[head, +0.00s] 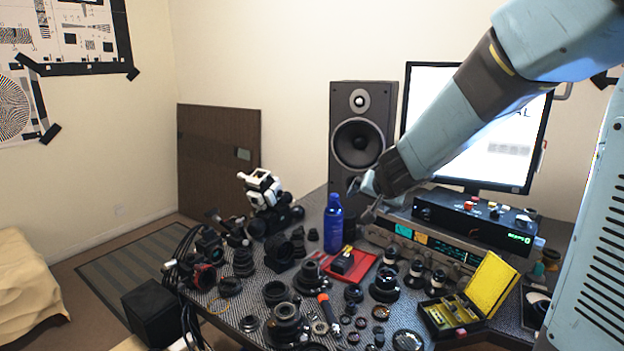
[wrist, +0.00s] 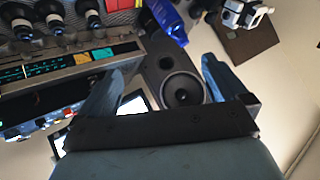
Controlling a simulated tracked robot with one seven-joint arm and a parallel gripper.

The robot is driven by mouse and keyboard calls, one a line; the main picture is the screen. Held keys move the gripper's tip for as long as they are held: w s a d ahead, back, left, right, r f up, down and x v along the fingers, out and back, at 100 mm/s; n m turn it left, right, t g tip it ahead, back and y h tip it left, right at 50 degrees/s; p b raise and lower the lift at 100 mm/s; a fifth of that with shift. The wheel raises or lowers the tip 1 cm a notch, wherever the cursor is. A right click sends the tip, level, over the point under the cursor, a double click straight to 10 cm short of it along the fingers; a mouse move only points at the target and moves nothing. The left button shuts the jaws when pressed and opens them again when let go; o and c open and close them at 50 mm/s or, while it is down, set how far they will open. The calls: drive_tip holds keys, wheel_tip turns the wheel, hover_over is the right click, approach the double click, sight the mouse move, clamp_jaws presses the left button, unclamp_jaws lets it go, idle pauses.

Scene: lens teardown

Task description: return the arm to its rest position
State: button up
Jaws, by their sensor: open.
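My gripper (head: 369,199) hangs above the back of the cluttered table, at the end of my blue and dark arm. It is just right of the blue bottle (head: 333,224) and in front of the speaker (head: 362,130). In the wrist view my gripper (wrist: 158,80) shows two blue fingers spread wide apart with nothing between them. The speaker cone (wrist: 183,92) shows in the background beyond the fingers. The blue bottle (wrist: 165,18) is beyond the fingertips at the top.
A monitor (head: 470,155) and a rack of instruments (head: 420,238) stand close on the right. Lens parts, a red tray (head: 362,270) and an open yellow box (head: 491,283) crowd the tabletop. A white and black device (head: 262,190) stands at the left. The space above the table's left side is clear.

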drive_tip(key=s+a+r+n+y, duration=0.1)
drive_tip(key=s+r+n+y, duration=0.1)
drive_tip(key=s+r, duration=0.45)
drive_tip(key=s+d+n+g+h, duration=0.1)
drive_tip(key=s+d, duration=0.3)
drive_tip(key=s, duration=0.7)
drive_tip(key=s+d+g+h, duration=0.2)
drive_tip(key=s+d, duration=0.3)
drive_tip(key=s, duration=0.6)
drive_tip(key=shift+s+d+r+n+g+h, duration=0.2)
drive_tip(key=shift+s+n+g+h, duration=0.1)
drive_tip(key=shift+n+g, duration=0.15)
